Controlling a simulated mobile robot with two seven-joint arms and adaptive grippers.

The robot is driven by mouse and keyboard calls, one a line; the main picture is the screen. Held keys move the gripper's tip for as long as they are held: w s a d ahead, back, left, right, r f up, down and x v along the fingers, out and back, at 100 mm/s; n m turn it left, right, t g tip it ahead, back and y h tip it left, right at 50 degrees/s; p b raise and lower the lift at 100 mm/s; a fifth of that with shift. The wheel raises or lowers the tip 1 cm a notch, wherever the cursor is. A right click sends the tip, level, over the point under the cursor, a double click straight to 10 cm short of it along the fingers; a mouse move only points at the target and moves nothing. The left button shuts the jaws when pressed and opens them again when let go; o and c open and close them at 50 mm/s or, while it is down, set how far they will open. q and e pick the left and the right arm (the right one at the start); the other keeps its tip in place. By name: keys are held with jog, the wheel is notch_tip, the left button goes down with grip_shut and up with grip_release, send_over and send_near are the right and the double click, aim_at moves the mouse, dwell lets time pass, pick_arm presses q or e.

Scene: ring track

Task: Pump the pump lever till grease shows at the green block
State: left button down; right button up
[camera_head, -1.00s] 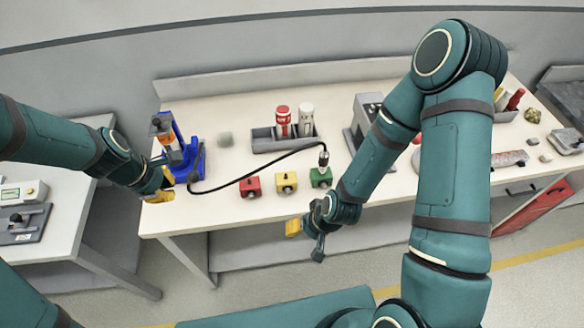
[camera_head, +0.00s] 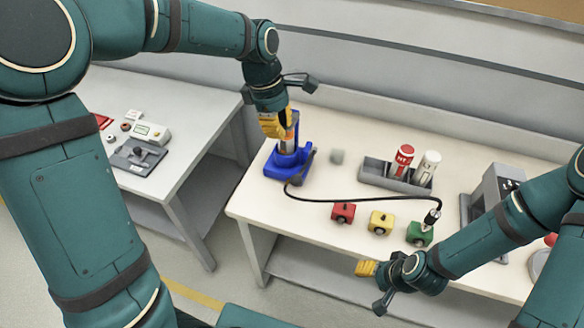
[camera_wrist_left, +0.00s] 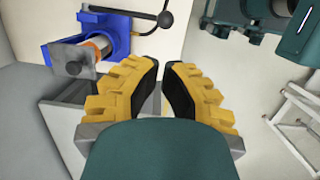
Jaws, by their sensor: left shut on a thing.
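The blue grease pump (camera_head: 287,160) with its orange barrel stands at the left end of the workbench; it also shows at top left in the left wrist view (camera_wrist_left: 122,40). My left gripper (camera_head: 273,128) is beside the top of the pump, shut on the pump lever, which the fingers and arm mostly hide. Its yellow fingers (camera_wrist_left: 164,72) fill the middle of the wrist view. The green block (camera_head: 420,234) sits right of the yellow and red blocks, with the black hose's end fitting on it. No grease can be made out there. My right gripper (camera_head: 367,268) hangs before the bench's front edge, its jaws unclear.
A black hose (camera_head: 350,199) runs across the bench from pump to green block. The red block (camera_head: 343,212) and yellow block (camera_head: 381,222) stand near the front edge. A grey tray (camera_head: 377,174) holds red and white bottles. A second table (camera_head: 190,150) stands left.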

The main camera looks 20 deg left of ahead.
dwell(0.3)
pick_arm(q)
jog(key=d+f, duration=0.1)
jog(key=f, duration=0.3)
jog(key=d+f+b, duration=0.1)
jog(key=f, duration=0.8)
jog(key=shift+w+d+f, duration=0.2)
jog(key=shift+d+f, duration=0.15)
jog(key=shift+d, duration=0.05)
pick_arm(e)
jog(key=shift+f, duration=0.75)
pick_arm(q)
jog(key=shift+s+f+b, duration=0.1)
jog(key=shift+f+b, duration=0.25)
jog(key=shift+b, duration=0.35)
jog(key=shift+s+f+t+b, duration=0.45)
jog(key=shift+f+b, duration=1)
jog(key=shift+b, duration=0.3)
jog(key=shift+s+f+t+b, duration=0.3)
jog(key=shift+f+t+b, duration=0.2)
jog(key=shift+f+b, duration=1.1)
jog(key=shift+s+f+t+b, duration=0.45)
jog(key=shift+f+b, duration=0.9)
jog(key=shift+b, duration=0.5)
pick_arm(e)
notch_tip(320, 180, down, 12)
jog(key=s, duration=0.1)
jog(key=shift+s+a+r+g, duration=0.2)
jog(key=shift+s+a+g, duration=0.05)
jog(key=shift+s+g, duration=0.1)
